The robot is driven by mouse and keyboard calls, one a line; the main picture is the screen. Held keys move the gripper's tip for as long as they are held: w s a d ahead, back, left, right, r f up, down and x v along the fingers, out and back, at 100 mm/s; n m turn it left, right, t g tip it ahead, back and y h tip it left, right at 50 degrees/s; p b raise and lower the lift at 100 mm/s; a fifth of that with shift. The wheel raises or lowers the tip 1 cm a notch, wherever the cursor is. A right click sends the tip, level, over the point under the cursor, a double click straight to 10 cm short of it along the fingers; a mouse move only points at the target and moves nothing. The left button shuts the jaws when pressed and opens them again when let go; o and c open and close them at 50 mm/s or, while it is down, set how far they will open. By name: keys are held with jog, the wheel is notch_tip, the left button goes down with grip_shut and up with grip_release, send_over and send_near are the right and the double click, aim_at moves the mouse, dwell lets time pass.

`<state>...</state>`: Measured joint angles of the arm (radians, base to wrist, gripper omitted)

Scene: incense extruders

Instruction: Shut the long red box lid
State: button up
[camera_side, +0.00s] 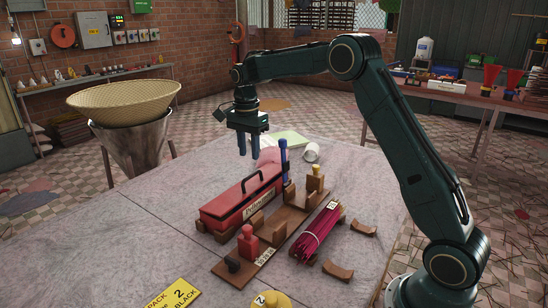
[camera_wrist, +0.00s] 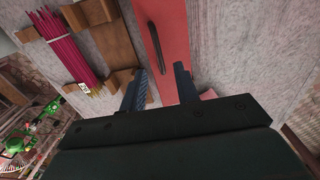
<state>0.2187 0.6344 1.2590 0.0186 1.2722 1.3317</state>
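The long red box (camera_side: 236,208) lies on the table in the side view, with a pale label on its front side. Its red lid (camera_side: 225,202) has a dark arched handle (camera_side: 252,180) and appears to lie along the top; I cannot tell if a gap is left. In the wrist view the red lid (camera_wrist: 172,14) and its handle (camera_wrist: 152,42) run up the picture beyond my fingertips. My gripper (camera_side: 249,146) hangs above the box's far end, fingers down, apart and empty. The wrist view also shows both fingers (camera_wrist: 161,84) spread, not touching the handle.
A wooden rack (camera_side: 285,221) with a blue-topped tool (camera_side: 284,160) and a red stamp-like piece (camera_side: 248,243) stands right of the box. A bundle of magenta sticks (camera_side: 318,233) lies beyond it. The table's left side is clear.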

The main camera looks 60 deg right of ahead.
aim_at(247, 180)
jog(key=shift+s+f, duration=0.1)
jog(key=shift+f, duration=2.95)
grip_shut()
